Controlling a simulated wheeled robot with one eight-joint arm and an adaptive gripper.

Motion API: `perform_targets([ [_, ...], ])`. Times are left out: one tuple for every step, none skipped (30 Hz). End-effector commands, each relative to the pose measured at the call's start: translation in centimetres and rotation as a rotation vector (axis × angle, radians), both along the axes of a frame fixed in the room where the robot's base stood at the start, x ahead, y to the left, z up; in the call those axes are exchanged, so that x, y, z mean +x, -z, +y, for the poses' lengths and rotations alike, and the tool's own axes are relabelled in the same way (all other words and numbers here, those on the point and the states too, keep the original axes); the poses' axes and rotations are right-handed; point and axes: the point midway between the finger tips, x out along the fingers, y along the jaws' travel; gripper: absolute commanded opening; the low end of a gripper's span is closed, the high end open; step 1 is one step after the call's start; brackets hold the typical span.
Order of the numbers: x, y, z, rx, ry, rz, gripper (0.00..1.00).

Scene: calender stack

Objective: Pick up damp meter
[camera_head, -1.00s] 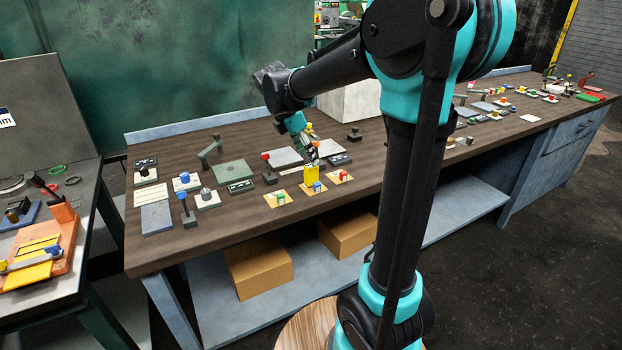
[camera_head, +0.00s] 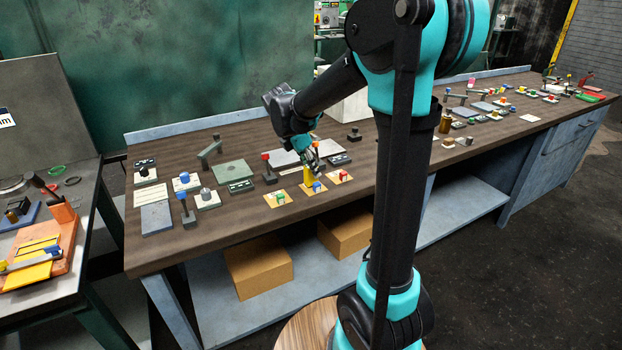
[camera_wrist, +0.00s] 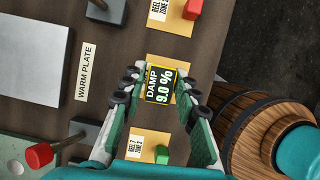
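The damp meter (camera_wrist: 160,85) is a small yellow block with a dark display reading "DAMP 9.0 %". In the head view the yellow meter (camera_head: 308,178) stands upright at the middle tan card on the bench, its upper part hidden by my gripper. My gripper (camera_head: 310,160) points down over it. In the wrist view my gripper (camera_wrist: 161,88) is open, with one finger on each side of the meter. Small gaps seem to show between the black finger pads and the meter's sides.
A tan card with a green block (camera_head: 281,198) and one with a red block (camera_head: 341,176) flank the meter; a blue block (camera_head: 317,187) sits just in front. A red-knobbed post (camera_head: 267,170) stands to the left. Bare bench lies in front of the cards.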

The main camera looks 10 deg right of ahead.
Motion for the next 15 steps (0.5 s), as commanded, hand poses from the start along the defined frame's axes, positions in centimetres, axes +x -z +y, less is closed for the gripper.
perform_targets([
  [0.00,-0.01,0.00,0.000,0.000,0.000,0.20],
  [0.00,-0.01,0.00,0.000,0.000,0.000,0.17],
  [0.00,-0.01,0.00,0.000,0.000,0.000,0.12],
  [0.00,-0.01,0.00,0.000,0.000,0.000,0.08],
  [0.00,-0.01,0.00,0.000,0.000,0.000,0.04],
  [0.00,-0.01,0.00,0.000,0.000,0.000,0.00],
  [-0.01,-0.01,0.00,0.000,0.000,0.000,0.00],
  [0.00,-0.01,0.00,0.000,0.000,0.000,0.00],
  [-0.01,-0.02,0.00,0.000,0.000,0.000,0.00],
  [-0.01,-0.02,0.00,0.000,0.000,0.000,0.00],
  [-0.01,-0.02,0.00,0.000,0.000,0.000,0.00],
  [-0.01,-0.02,0.00,0.000,0.000,0.000,0.00],
  [-0.01,-0.02,0.00,0.000,0.000,0.000,0.00],
  [-0.01,-0.02,0.00,0.000,0.000,0.000,0.00],
  [-0.01,-0.04,-0.01,0.000,0.000,0.000,0.00],
])
